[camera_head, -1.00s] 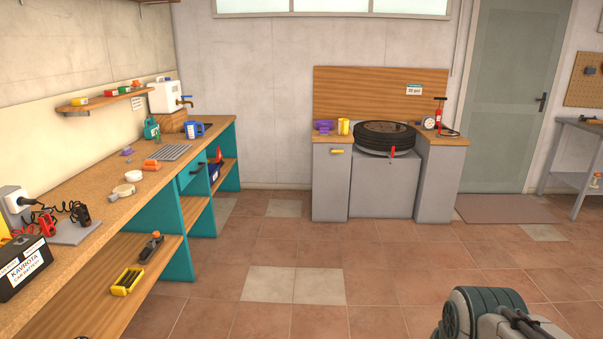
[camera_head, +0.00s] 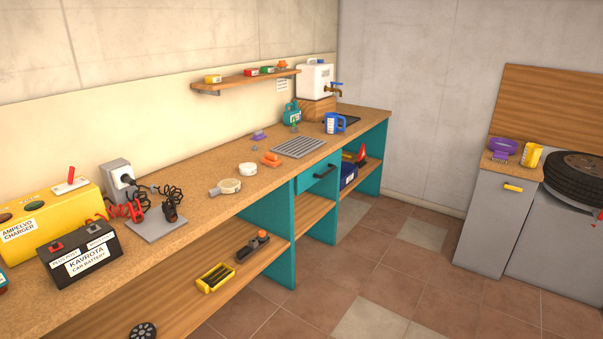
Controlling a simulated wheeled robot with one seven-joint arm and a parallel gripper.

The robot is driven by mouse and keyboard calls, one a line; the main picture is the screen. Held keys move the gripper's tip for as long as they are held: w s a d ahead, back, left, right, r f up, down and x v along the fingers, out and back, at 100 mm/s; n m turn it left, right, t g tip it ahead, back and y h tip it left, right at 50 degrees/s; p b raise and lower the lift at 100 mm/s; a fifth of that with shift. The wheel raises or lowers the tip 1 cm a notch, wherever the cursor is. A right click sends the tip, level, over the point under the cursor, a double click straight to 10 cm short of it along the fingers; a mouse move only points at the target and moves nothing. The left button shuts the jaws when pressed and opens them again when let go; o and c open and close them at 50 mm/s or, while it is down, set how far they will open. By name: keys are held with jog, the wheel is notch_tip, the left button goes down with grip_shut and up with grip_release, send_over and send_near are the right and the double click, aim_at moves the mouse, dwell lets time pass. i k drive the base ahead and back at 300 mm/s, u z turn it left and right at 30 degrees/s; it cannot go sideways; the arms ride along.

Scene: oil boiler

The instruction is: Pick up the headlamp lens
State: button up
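I cannot tell for certain which thing is the headlamp lens. Small candidates lie on the long wooden workbench (camera_head: 180,240). One is a round cream piece with a short grey tab (camera_head: 229,186). Another is a small white round piece (camera_head: 248,169) just behind it. An orange piece (camera_head: 270,159) lies farther along, beside a grey slatted grate (camera_head: 299,147). All look apart from each other. My gripper is not in view.
On the bench, a black car battery (camera_head: 80,254) and yellow charger (camera_head: 45,222) stand at left, with cables (camera_head: 135,208) beside them. Tiled floor (camera_head: 385,260) is clear at right.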

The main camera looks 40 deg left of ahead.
aim_at(229, 186)
jog(key=u, duration=0.25)
jog(key=i, duration=1.6)
jog(key=u, duration=1.15)
jog(key=i, duration=1.55)
jog(key=u, duration=1.35)
jog(key=i, duration=1.15)
jog(key=u, duration=0.35)
